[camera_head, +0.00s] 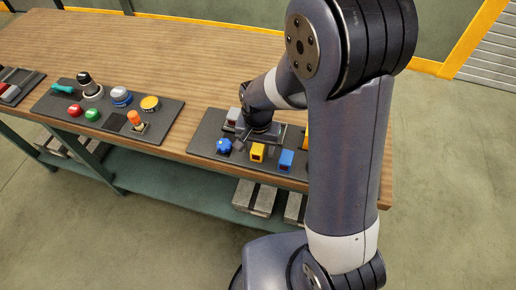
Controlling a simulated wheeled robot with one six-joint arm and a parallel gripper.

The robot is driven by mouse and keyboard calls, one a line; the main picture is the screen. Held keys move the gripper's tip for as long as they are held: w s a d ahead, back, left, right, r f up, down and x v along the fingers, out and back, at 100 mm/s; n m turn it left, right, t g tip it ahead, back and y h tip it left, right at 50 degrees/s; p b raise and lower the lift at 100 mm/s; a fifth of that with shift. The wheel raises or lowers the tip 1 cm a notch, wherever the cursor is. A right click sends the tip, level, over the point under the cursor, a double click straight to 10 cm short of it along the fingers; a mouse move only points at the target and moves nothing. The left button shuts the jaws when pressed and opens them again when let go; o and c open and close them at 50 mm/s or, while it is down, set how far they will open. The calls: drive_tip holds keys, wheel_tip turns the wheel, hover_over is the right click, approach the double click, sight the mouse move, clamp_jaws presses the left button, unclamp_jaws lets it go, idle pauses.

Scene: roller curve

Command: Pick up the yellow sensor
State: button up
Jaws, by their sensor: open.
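The yellow sensor (257,152) is a small yellow block with a dark red face. It sits on the dark mat (203,146) near the front edge of the wooden workbench. My gripper (240,143) is over the same mat, to the left of the yellow sensor and a little behind it, pointing down. It is open, and I see nothing held in it. The fingertips are small and dark, so their exact gap to the sensor is hard to tell. Part of the mat behind and to the right is hidden by my arm.
A blue knob (223,146) lies left of the yellow sensor and a blue block (286,159) right of it. A grey block (233,116) is behind my gripper. Another dark mat (157,129) at left holds several buttons and switches. Bare bench (190,55) lies behind.

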drive_tip(key=shift+f, duration=0.4)
drive_tip(key=c, duration=1.1)
